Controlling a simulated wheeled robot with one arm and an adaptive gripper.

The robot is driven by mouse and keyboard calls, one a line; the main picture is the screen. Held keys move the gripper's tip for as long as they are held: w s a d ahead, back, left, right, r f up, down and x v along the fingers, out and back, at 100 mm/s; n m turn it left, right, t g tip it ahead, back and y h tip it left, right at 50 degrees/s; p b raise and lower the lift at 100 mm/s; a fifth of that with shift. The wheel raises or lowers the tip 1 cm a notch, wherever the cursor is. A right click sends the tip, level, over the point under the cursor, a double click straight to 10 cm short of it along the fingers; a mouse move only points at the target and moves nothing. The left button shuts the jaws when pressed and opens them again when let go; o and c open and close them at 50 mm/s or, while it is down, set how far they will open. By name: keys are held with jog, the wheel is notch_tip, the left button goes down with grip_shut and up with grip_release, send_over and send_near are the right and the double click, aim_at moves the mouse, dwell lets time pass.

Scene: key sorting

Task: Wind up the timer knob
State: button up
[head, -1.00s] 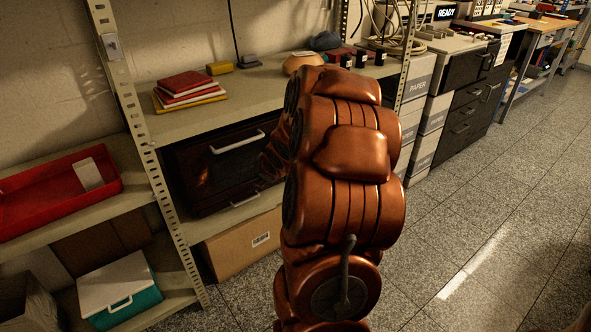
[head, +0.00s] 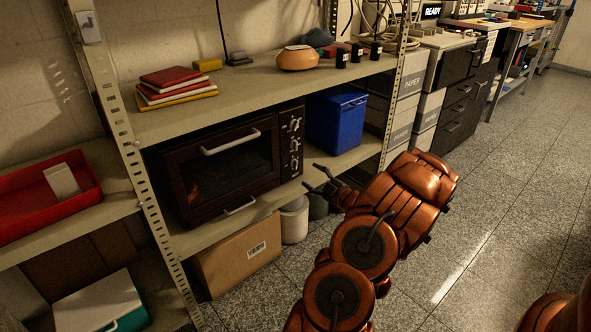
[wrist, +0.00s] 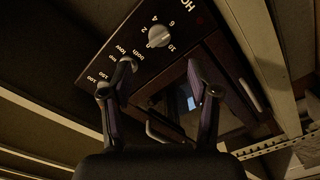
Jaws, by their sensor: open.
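A dark brown toaster oven (head: 225,165) stands on the middle shelf, its door shut. Its control panel (head: 291,142) is on the right side with several small knobs in a column. Markings such as "both" and "low" lie near the left finger, which partly hides that area. My gripper (head: 312,177) is open and empty, right of the panel and apart from it; in the wrist view (wrist: 160,70) its fingers are spread.
A blue bin (head: 337,122) stands right of the oven on the same shelf. A perforated shelf post (head: 150,200) rises left of the oven. A cardboard box (head: 238,258) and a white container (head: 294,220) are below. The floor (head: 500,220) to the right is clear.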

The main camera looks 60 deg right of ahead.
aim_at(296, 165)
jog(key=shift+b+x, duration=1.1)
jog(key=shift+x, duration=2.7)
jog(key=shift+c, duration=0.4)
grip_shut()
jog(key=shift+a, duration=0.1)
jog(key=shift+o, duration=0.4)
grip_release()
jog(key=shift+s, duration=0.1)
jog(key=v, duration=1.1)
jog(key=shift+s, duration=0.35)
